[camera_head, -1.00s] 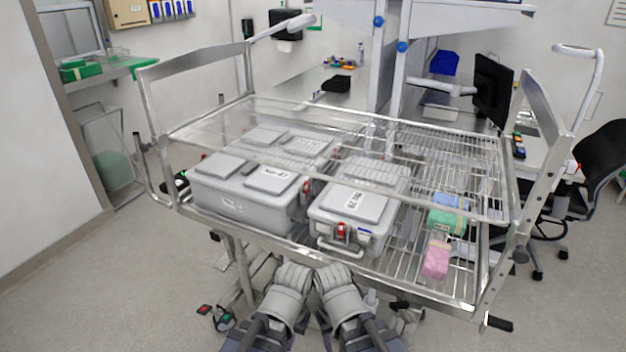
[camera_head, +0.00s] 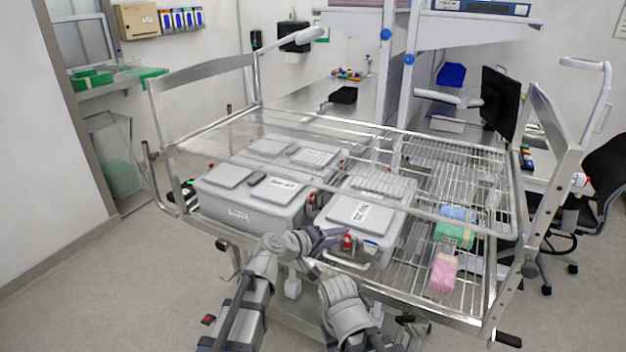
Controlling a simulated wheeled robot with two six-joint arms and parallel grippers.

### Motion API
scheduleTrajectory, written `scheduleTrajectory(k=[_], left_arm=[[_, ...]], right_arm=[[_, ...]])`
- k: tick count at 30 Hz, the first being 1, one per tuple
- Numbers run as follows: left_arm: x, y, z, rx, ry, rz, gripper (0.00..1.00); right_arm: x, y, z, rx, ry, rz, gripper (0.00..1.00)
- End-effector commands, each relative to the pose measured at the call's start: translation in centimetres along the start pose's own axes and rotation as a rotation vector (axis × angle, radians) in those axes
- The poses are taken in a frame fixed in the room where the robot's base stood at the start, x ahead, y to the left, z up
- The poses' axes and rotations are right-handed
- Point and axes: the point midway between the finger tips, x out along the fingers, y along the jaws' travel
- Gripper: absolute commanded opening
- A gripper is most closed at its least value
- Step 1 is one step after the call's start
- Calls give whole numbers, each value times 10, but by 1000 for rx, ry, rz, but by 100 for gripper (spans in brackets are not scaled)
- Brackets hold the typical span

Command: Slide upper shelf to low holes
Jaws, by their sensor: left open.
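The upper shelf (camera_head: 421,213) is a metal frame with a see-through surface and wire bars. It spans the cart between the left end frame (camera_head: 205,72) and the right upright (camera_head: 546,190), which has a line of holes. It sits above the grey boxes. My left gripper (camera_head: 338,237) is open and empty at the cart's front edge, by the red latch of the right box, below the shelf's front rail and apart from it. My right arm is folded low in front of the cart, and its fingers do not show.
Below the shelf, grey lidded boxes (camera_head: 247,202) (camera_head: 358,214) stand on the lower wire rack. A green and blue pack (camera_head: 455,230) and a pink pack (camera_head: 443,272) lie at its right. A chair (camera_head: 605,170) and monitor (camera_head: 499,103) are at right. Floor at left is clear.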

Motion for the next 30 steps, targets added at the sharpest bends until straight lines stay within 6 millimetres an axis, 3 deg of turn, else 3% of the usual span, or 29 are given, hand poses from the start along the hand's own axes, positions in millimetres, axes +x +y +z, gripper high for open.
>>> scheduleTrajectory(k=[1,3,6,9,13,20,30], left_arm=[[2,7,-35,-75,86,59,50],[-4,14,-75,-180,199,134,50],[-14,16,-118,-302,322,208,50],[-24,15,-145,-384,399,252,50],[-30,12,-161,-438,448,278,50],[-30,12,-164,-448,456,283,50],[1,17,-182,-447,455,282,50]], right_arm=[[0,0,0,0,0,0,50],[0,0,0,0,0,0,50],[0,0,0,0,0,0,50],[0,0,0,0,0,0,50],[0,0,0,0,0,0,50],[0,0,0,0,0,0,50],[0,0,0,0,0,0,50]])
